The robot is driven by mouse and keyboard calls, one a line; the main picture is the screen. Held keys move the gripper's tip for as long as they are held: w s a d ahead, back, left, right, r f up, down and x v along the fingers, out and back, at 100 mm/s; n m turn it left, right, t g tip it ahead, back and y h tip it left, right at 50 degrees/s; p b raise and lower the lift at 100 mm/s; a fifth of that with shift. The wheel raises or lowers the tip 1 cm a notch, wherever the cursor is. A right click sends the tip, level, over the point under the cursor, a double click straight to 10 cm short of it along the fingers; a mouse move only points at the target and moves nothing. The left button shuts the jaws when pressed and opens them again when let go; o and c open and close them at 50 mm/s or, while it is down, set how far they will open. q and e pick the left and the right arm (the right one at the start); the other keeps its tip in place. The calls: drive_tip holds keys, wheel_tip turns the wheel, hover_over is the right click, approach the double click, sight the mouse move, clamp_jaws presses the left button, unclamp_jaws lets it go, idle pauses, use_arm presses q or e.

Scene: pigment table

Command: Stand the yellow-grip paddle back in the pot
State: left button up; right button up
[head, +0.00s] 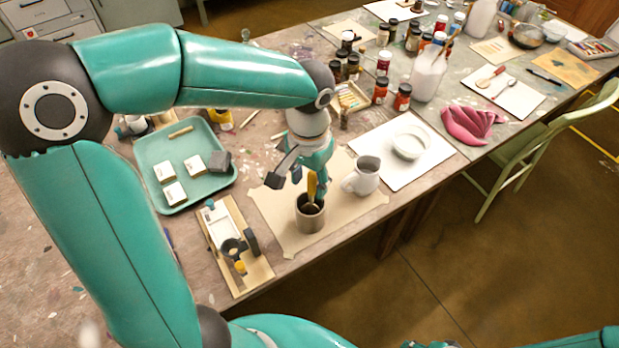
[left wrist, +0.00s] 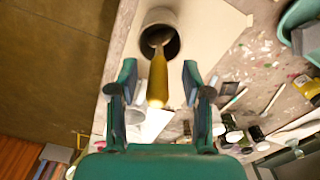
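The grey-brown pot (head: 310,217) stands on a tan sheet near the table's front edge. It also shows at the top of the left wrist view (left wrist: 147,22). My left gripper (head: 298,180) is above the pot, pointing down. In the left wrist view its fingers are spread, with the yellow grip (left wrist: 158,78) between them and a gap on each side.
A white jug (head: 363,177) stands right of the pot. A teal tray (head: 150,155) with small blocks lies to the left, and a wooden board (head: 250,275) with fittings in front of it. Paint jars (head: 380,90) stand behind. A white dish (head: 410,141) sits on a white sheet.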

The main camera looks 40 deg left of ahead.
use_arm(q)
wheel_tip(320, 180, up, 12)
drive_tip(key=shift+f, duration=0.1)
idle(0.6)
idle(0.9)
